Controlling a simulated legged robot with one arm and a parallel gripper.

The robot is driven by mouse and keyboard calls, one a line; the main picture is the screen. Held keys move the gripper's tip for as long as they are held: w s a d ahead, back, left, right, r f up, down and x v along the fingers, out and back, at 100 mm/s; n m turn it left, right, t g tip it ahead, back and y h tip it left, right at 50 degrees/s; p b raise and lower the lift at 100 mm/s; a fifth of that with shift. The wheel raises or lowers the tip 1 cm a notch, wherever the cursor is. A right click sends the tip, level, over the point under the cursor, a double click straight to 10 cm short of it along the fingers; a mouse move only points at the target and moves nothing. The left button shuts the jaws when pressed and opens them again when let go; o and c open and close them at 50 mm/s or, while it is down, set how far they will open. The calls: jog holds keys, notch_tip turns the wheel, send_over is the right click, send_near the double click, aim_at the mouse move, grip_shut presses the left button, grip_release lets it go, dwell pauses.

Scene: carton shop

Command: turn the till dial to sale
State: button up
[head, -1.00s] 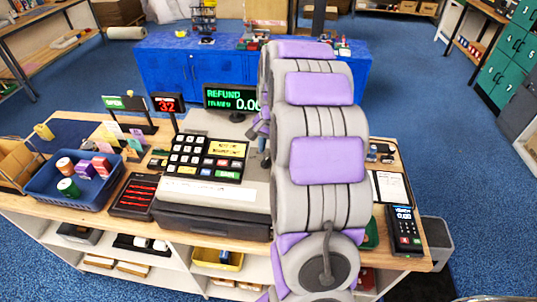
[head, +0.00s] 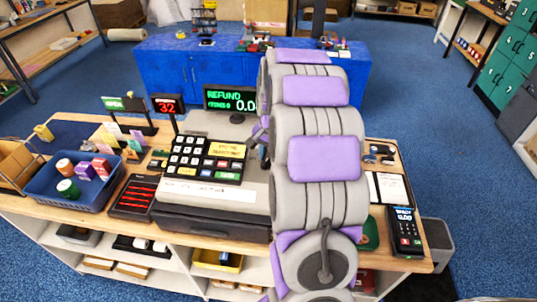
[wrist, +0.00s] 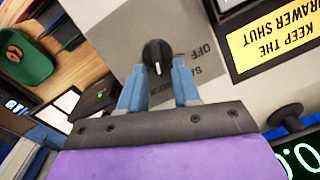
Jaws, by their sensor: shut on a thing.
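The till (head: 212,193) stands on the wooden counter, partly hidden by my arm. Its screen (head: 229,99) reads REFUND in green. In the wrist view the till dial (wrist: 157,54) is a round black knob with a white pointer line, on a grey plate. The word OFF shows on the plate to the right of the knob; other lettering there is partly covered by my fingers. My gripper (wrist: 158,70) has its two blue fingertips on either side of the knob, shut on it. In the head view the dial is hidden behind my arm.
A blue basket (head: 43,192) with small spools and boxes stands at the counter's left. A card reader (head: 405,232) and a clipboard (head: 390,188) are at the right. A yellow drawer label (wrist: 270,40) and a black knob-like post (wrist: 285,115) are near my gripper.

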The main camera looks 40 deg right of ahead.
jog(key=shift+w+n, duration=0.1)
jog(key=shift+n, duration=0.2)
jog(key=n, duration=0.1)
jog(key=n+p, duration=0.1)
jog(key=n, duration=0.1)
jog(key=shift+w+a+r+g+h+p, duration=0.2)
jog(key=shift+w+g+h+p, duration=0.1)
jog(key=shift+p, duration=0.1)
jog(key=shift+w+a+f+n+g+p, duration=0.1)
jog(key=shift+n+p, duration=0.1)
jog(key=shift+n, duration=0.45)
jog(key=shift+w+a+r+n+g+p, duration=0.1)
jog(key=shift+n+p, duration=0.1)
jog(key=shift+n, duration=0.5)
jog(key=shift+a+f+n+g+p, duration=0.1)
jog(key=shift+n+p, duration=0.1)
jog(key=shift+n, duration=0.45)
jog(key=o, duration=0.7)
jog(key=shift+f, duration=0.1)
jog(key=shift+c, duration=0.2)
notch_tip(320, 180, up, 17)
jog(key=p, duration=0.1)
jog(key=shift+w+a, duration=0.4)
jog(key=shift+a, duration=0.05)
jog(key=shift+a, duration=0.1)
